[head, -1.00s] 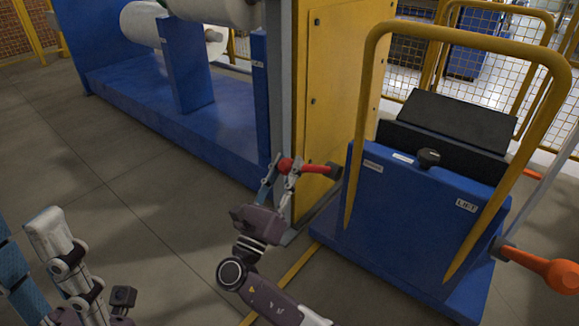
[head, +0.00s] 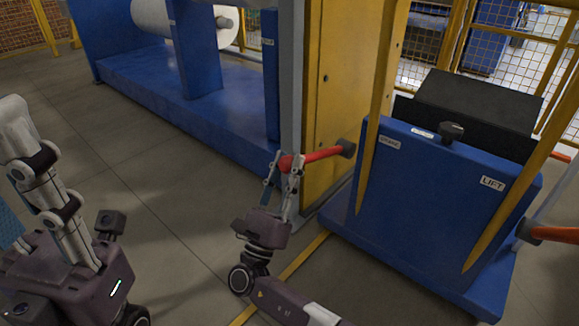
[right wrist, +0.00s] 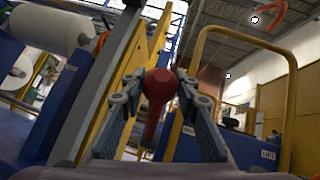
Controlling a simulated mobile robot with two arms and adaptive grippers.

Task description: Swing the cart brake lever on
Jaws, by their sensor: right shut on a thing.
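The blue cart (head: 430,200) stands at the right with a yellow push frame. Its red brake lever (head: 322,154) sticks out to the left from a dark pivot on the cart's left side. My right gripper (head: 281,170) is shut on the lever's rounded red end. In the right wrist view the red knob (right wrist: 161,84) sits between the two fingers, with the shaft running down behind it. My left gripper (head: 12,165) is at the left, away from the cart, empty, fingers spread; one finger is mostly cut off by the frame edge.
A yellow panel and grey post (head: 291,80) stand just behind the lever. A blue roll stand (head: 190,105) with white rolls is at the back left. An orange-ended handle (head: 555,234) sticks out at the cart's right. The floor between my arms is clear.

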